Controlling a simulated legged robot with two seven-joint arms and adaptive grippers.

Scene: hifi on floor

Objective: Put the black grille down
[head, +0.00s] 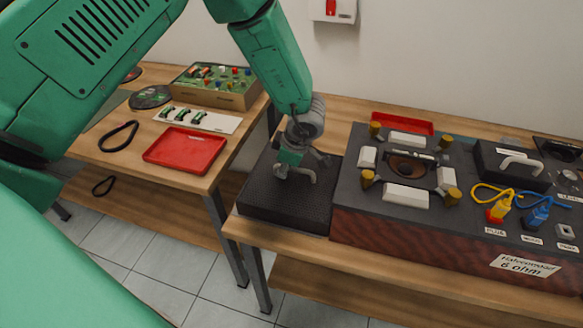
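The black grille (262,205), a dark mesh-faced square, lies flat on the wooden table, against the left side of the speaker cabinet (430,245). My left gripper (298,177) points down over the grille's upper right part. Its fingers are spread, with nothing visible between them. I cannot tell whether the fingertips touch the mesh. The gripper hides a little of the grille. The cabinet's top shows a round driver (410,166) in an opening, with pale blocks and brass-coloured knobs around it. My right gripper is not in view.
A red tray (403,124) lies behind the cabinet. Yellow (497,212) and blue (538,215) plugs with cables stand on its right part. A left table holds another red tray (186,150), a green circuit board box (213,86) and a black loop (119,136).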

